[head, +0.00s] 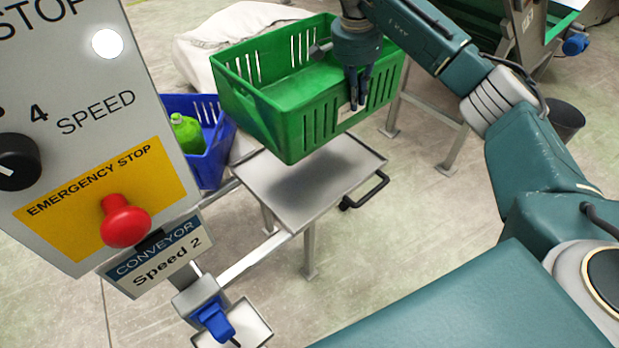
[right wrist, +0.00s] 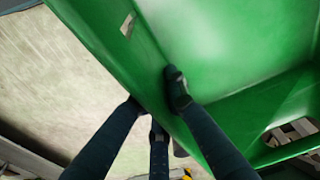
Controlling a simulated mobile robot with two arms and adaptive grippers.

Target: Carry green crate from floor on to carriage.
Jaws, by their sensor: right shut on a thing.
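The green crate (head: 290,118) hangs tilted in the head view, its near corner low. My right gripper (head: 357,98) is shut on its right-hand side wall, with fingers on both sides of that wall. In the right wrist view the crate's wall and floor (right wrist: 225,55) fill much of the picture, and the gripper (right wrist: 158,106) pinches the wall. The part of the crate's inside that shows is empty. The metal carriage (head: 305,205), a flat tray with a black handle, stands below the crate. A dark shadow lies on its top. My left gripper is not in view.
A control panel (head: 75,130) with a red emergency stop knob (head: 125,222) fills the left front. A blue crate (head: 212,160) with a green item (head: 187,133) stands left of the carriage. A white sack (head: 215,45) lies behind. A dark bin (head: 565,118) stands at right.

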